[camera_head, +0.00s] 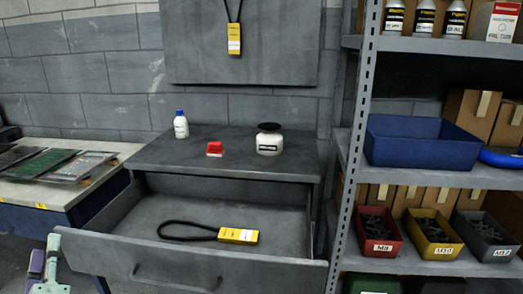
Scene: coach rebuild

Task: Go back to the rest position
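My gripper cannot be made out in the head view, so its pose and whether it holds anything are not shown. The grey drawer (150,266) stands pulled out of the dark cabinet (240,153). A black belt with a yellow label sleeve (238,236) lies inside the drawer. On the cabinet top are a white bottle with a blue cap (181,126), a small red object (214,149) and a white jar with a black lid (269,141).
A belt with a yellow label (234,40) hangs on the wall panel (285,55). A shelf rack (355,150) at right holds a blue bin (412,142) and red, yellow and grey part bins. A workbench (55,188) with flat panels stands left. The open drawer juts forward.

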